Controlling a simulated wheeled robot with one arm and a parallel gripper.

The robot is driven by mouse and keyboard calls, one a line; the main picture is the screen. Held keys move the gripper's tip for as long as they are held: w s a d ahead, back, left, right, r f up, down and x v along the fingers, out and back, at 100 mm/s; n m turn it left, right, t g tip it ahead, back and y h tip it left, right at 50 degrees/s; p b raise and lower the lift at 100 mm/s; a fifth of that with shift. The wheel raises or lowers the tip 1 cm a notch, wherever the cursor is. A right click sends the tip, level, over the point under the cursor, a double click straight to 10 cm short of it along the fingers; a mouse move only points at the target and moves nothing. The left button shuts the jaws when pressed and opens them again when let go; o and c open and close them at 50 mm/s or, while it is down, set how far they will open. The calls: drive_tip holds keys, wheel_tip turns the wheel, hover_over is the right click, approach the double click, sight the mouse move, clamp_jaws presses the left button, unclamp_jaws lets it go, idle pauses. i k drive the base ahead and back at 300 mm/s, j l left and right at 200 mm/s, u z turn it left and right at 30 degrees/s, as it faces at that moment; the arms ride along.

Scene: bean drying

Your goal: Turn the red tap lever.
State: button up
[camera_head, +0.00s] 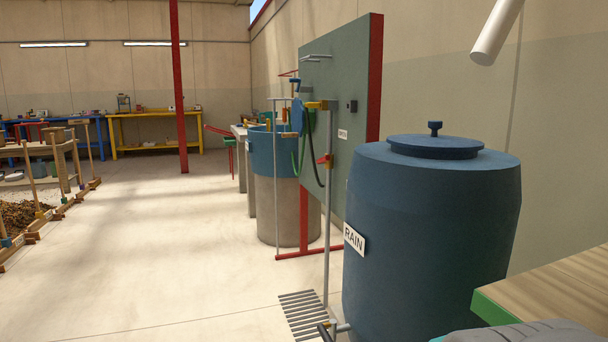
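A small red tap lever (324,160) shows in the head view, on a thin upright grey pipe (327,230) right of the middle. It sits a little left of the blue rain barrel and in front of the green-grey panel (340,110). A dark hose hangs close beside it, and its exact angle is too small to tell. My gripper is not in view.
A large blue barrel (430,230) labelled RAIN stands close on the right. A floor grate (303,315) lies at the pipe's foot. A table corner (550,290) juts in at lower right. A blue-rimmed grey tub (285,210) stands behind the pipe. Floor at left centre is clear.

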sight(326, 158)
drive_tip(key=i, duration=0.2)
drive_tip(key=j+z, duration=0.15)
drive_tip(key=j, duration=1)
drive_tip(key=i+j+z, duration=0.15)
drive_tip(key=j, duration=0.2)
drive_tip(key=i+j+z, duration=0.1)
drive_tip(key=j, duration=0.25)
drive_tip(key=i+j+z, duration=0.15)
drive_tip(key=j, duration=0.2)
drive_tip(key=j+z, duration=0.1)
drive_tip(key=j, duration=0.25)
drive_tip(key=i, duration=0.05)
